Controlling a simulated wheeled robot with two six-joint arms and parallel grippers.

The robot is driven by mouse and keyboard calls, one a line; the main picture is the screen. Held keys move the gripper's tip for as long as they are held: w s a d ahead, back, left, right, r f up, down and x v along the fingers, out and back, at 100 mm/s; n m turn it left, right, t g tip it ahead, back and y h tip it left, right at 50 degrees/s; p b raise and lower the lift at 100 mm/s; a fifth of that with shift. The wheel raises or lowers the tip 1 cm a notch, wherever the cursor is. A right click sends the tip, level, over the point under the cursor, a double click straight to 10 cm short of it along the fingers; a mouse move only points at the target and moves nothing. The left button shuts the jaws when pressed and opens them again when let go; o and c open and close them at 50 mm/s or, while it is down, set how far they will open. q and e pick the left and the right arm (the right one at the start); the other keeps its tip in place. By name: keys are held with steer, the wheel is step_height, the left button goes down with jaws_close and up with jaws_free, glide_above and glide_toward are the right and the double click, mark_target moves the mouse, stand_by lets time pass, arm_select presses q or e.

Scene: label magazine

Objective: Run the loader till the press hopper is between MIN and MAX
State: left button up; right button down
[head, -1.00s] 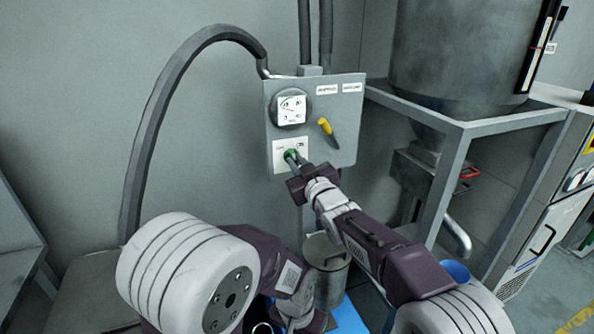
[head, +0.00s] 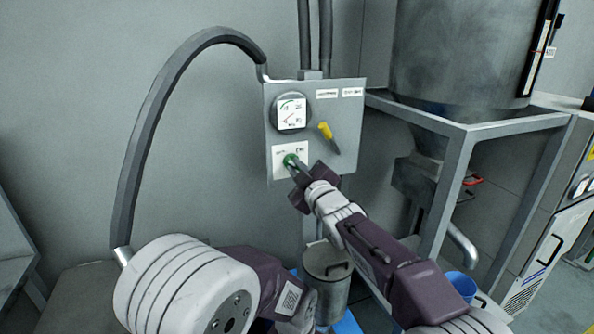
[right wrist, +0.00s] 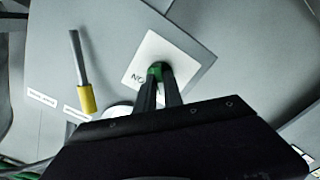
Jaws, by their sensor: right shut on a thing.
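My right gripper (head: 296,172) is at the grey control box (head: 348,113) on the wall. Its fingers are shut on the green knob (head: 290,160), which sits on a white label plate. In the right wrist view the green knob (right wrist: 155,70) shows between the fingertips, beside the word ON. A yellow-handled lever (head: 325,130) and a round gauge (head: 291,113) are above it on the box. The large grey hopper (head: 450,50) stands at upper right with a dark-framed strip (head: 538,45) on its side; I cannot read any level there. My left gripper's fingers are out of frame.
A grey frame (head: 450,180) carries the hopper. A metal canister (head: 327,270) and a blue cup (head: 462,285) stand below my right arm. A thick hose (head: 150,120) arches along the wall at left.

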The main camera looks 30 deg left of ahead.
steer(key=shift+f, duration=0.1)
steer(key=c, duration=1.5)
jaws_free()
steer(key=shift+o, duration=0.2)
steer(key=shift+s+d+b, duration=0.35)
steer(key=shift+d+b, duration=0.1)
steer(key=b+v, duration=0.2)
steer(key=v, duration=0.6)
